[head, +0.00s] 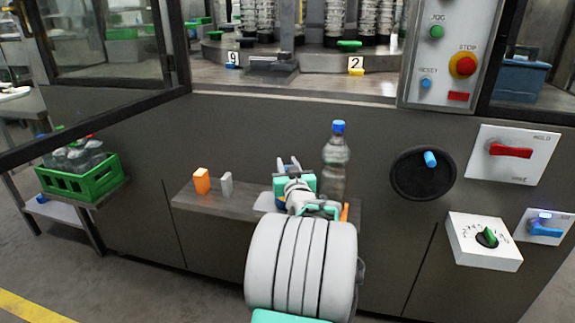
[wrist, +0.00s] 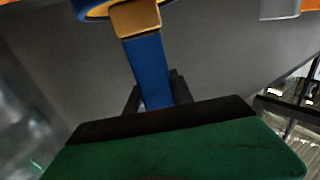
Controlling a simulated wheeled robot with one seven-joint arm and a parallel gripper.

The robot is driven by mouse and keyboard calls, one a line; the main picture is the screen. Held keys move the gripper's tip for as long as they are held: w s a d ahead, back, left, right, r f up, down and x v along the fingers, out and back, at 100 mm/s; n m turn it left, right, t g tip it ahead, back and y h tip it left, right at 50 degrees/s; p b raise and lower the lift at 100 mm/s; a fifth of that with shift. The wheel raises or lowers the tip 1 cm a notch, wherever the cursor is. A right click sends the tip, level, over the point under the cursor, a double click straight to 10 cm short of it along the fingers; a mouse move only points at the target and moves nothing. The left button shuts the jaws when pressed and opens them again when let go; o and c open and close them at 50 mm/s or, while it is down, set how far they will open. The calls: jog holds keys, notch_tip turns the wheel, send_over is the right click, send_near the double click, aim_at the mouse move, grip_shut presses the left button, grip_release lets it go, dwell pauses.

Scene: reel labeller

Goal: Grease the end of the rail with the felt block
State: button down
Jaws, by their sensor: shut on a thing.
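My gripper (head: 288,166) is over the narrow ledge on the machine's front, largely hidden by my own arm in the head view. In the wrist view its dark fingers (wrist: 156,98) are shut on a blue handle. The handle carries a tan block, which I take as the felt block (wrist: 137,18). The block is at or just over a round blue-rimmed thing with a tan inside (wrist: 95,12), cut off by the top edge; I cannot tell if they touch. I cannot pick out the rail's end in either view.
An orange block (head: 202,181) and a grey piece (head: 226,185) stand on the ledge (head: 190,205), left of my gripper. A clear bottle (head: 336,165) with a blue cap stands close right of it. A green bottle crate (head: 88,183) is far left. Switches and a dark round dial (head: 408,180) are right.

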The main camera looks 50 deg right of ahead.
jog(key=shift+r+p, duration=1.45)
jog(key=shift+r, duration=1.95)
